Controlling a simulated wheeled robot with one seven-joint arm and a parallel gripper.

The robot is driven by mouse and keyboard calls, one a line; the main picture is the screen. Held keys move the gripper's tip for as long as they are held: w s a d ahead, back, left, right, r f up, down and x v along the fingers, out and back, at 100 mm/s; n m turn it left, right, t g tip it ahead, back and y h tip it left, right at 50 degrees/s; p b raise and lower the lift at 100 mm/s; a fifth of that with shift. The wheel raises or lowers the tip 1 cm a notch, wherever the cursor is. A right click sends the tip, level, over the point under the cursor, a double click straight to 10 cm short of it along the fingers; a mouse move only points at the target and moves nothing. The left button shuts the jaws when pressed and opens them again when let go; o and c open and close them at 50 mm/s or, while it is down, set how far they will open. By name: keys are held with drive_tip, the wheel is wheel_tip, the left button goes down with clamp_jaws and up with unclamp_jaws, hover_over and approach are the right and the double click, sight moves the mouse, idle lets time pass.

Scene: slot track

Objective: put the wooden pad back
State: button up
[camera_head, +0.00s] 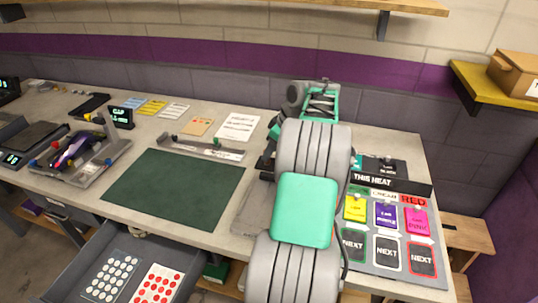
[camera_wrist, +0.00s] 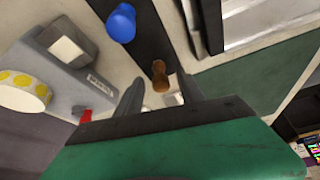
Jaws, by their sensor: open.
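A small brown wooden piece (camera_wrist: 160,74) shows in the wrist view, on or over a dark strip. A pale patch lies just below and beside it. I cannot tell for certain that it is the wooden pad. My gripper (camera_wrist: 160,88) is open, and the brown piece appears between and beyond its two grey fingers. I see nothing held. I cannot tell whether the fingers touch it. In the head view my own arm covers the gripper and the bench under it.
A blue knob (camera_wrist: 120,22) and a grey dispenser with a yellow-dotted roll (camera_wrist: 25,90) stand near the fingers. The green mat (camera_head: 180,185) is clear.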

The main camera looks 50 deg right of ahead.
drive_tip(key=a+p+v, duration=0.1)
drive_tip(key=p+v, duration=0.1)
drive_tip(key=v, duration=0.7)
drive_tip(key=w+a+r+m, duration=0.1)
drive_tip(key=w+a, duration=0.2)
drive_tip(key=a, duration=0.8)
drive_tip(key=w+a+r, duration=0.2)
drive_tip(key=w+a, duration=0.1)
drive_tip(key=a, duration=0.8)
drive_tip(key=s+a+f+m, duration=0.1)
drive_tip(key=s+a+f, duration=0.15)
drive_tip(key=a, duration=0.45)
drive_tip(key=s+a+f, duration=0.1)
drive_tip(key=s+a, duration=0.3)
drive_tip(key=a, duration=0.4)
drive_tip(key=s+a+f+g+h, duration=0.1)
drive_tip(key=s+a+f, duration=0.2)
drive_tip(key=s, duration=0.4)
drive_tip(key=shift+s+a+f+m, duration=0.3)
drive_tip(key=shift+f+m, duration=0.1)
drive_tip(key=shift+f, duration=0.4)
drive_tip(key=shift+c, duration=0.6)
